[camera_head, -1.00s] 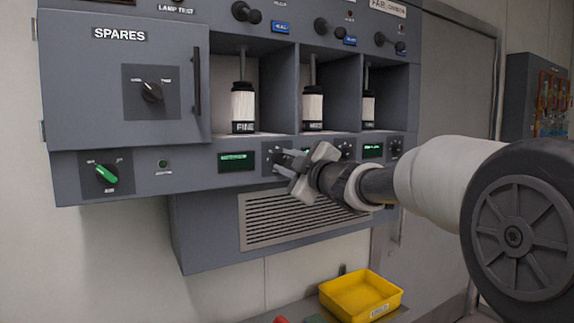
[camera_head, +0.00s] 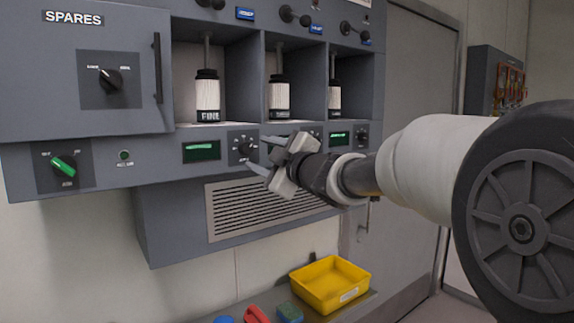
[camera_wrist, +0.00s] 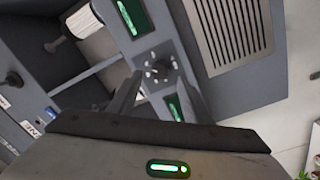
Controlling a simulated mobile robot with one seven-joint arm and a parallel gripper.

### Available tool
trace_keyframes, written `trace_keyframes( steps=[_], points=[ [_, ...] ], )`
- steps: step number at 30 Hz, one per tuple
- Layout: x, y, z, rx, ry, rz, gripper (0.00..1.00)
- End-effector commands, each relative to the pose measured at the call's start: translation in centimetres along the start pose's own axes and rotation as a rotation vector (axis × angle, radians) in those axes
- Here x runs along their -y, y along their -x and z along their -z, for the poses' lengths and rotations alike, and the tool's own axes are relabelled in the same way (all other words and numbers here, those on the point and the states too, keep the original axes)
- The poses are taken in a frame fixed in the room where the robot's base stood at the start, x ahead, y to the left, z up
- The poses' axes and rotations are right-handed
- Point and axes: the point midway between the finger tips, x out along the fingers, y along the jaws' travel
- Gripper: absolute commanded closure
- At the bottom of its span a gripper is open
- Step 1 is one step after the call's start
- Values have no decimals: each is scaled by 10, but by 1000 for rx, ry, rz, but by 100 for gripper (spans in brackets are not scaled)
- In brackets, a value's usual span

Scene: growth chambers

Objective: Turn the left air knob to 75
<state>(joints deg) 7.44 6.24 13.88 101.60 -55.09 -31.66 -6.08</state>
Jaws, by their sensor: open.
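The left air knob (camera_head: 243,147) is a dark round knob with pale marks around it, on the panel's lower strip, right of a green display (camera_head: 201,151). My gripper (camera_head: 257,155) is open and empty, just right of and in front of this knob. In the wrist view the knob (camera_wrist: 160,68) shows beyond and between the fingertips of my gripper (camera_wrist: 160,84), apart from them as far as I can tell. The knob's pointer setting is too small to read. Its display reading is also unreadable.
Bottles marked with labels, such as FINE (camera_head: 207,97), stand in bays above the strip. A vent grille (camera_head: 225,212) lies below. A green-handled switch (camera_head: 65,166) is at far left. A yellow bin (camera_head: 330,284) sits on the ledge below. Another knob (camera_head: 362,135) is at right.

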Motion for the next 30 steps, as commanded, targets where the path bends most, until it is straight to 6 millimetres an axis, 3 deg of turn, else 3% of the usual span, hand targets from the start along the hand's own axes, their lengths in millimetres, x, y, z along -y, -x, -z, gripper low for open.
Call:
trace_keyframes(
  steps=[9, 15, 21, 30],
  points=[
    [-1, 80, 0, 2, 2, -2, 55],
    [0, 114, 0, 1, 1, -1, 55],
    [0, 128, 0, 1, 0, 1, 55],
    [0, 129, 0, 1, 0, 0, 55]
  ],
)
